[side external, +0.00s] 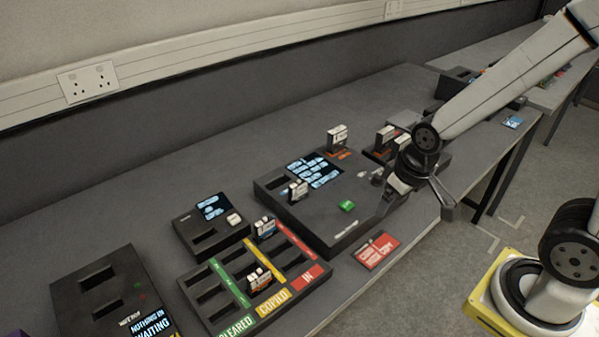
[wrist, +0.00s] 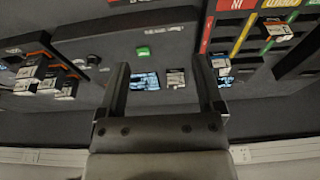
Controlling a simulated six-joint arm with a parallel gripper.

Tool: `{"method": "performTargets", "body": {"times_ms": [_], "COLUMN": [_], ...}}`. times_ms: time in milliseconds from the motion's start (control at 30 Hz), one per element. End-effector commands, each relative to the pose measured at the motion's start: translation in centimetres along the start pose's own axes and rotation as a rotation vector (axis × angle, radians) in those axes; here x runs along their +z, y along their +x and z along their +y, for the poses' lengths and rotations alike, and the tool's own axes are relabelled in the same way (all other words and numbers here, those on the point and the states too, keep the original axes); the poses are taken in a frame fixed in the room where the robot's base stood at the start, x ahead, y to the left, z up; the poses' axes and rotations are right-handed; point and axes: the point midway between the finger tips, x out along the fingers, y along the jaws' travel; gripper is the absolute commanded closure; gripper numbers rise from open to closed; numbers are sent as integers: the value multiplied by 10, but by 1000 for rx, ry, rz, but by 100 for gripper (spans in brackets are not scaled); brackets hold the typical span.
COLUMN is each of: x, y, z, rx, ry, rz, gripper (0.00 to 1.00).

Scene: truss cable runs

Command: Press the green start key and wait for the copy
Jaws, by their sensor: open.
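The green start key (side external: 348,206) is on the front part of the top of a dark copier box (side external: 325,222). In the wrist view the green key (wrist: 143,51) shows between the lines of my two fingers, beyond the tips. My gripper (side external: 418,203) is open and empty, to the right of the key in the side view and apart from it. Its fingers (wrist: 161,65) are spread wide in the wrist view. The copier's lit screen (side external: 314,171) shows several pale blue tiles.
A tray (side external: 203,306) with red, yellow and green label strips holds two cartridges in front left. A smaller screen box (side external: 182,226) and a dark box (side external: 95,275) stand left. A red card (side external: 377,250) lies near the table's front edge. More cartridges (side external: 385,139) stand near my wrist.

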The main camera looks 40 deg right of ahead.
Motion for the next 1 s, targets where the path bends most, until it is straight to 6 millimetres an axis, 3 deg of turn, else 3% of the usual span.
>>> {"method": "performTargets", "body": {"times_ms": [467, 733, 1000], "x": [0, 0, 0], "y": [0, 0, 0], "z": [0, 0, 0], "rx": [0, 0, 0], "ry": [0, 0, 0], "rz": [0, 0, 0], "gripper": [14, 97, 100]}}
